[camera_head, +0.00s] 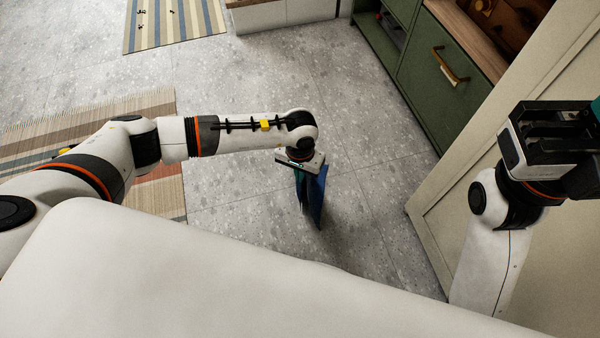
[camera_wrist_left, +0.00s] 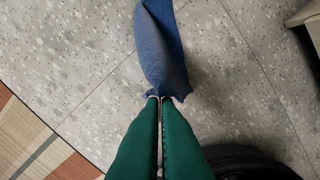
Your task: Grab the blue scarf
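The blue scarf (camera_head: 318,197) hangs below my left gripper (camera_head: 301,180) in the head view, above the grey speckled floor. In the left wrist view the scarf (camera_wrist_left: 165,50) reaches up from the tips of my left gripper's green fingers (camera_wrist_left: 159,98). These fingers are close together, with the scarf's edge at their tips, so the gripper is shut on it. My right gripper (camera_head: 595,108) is at the right edge of the head view; only a bit of green shows and its fingertips are cut off.
A green cabinet (camera_head: 420,75) with a brass handle stands at the upper right. A cream panel (camera_head: 480,150) runs along the right. Striped rugs (camera_head: 160,195) (camera_head: 175,22) lie on the floor at the left and top left. The floor around the scarf is clear.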

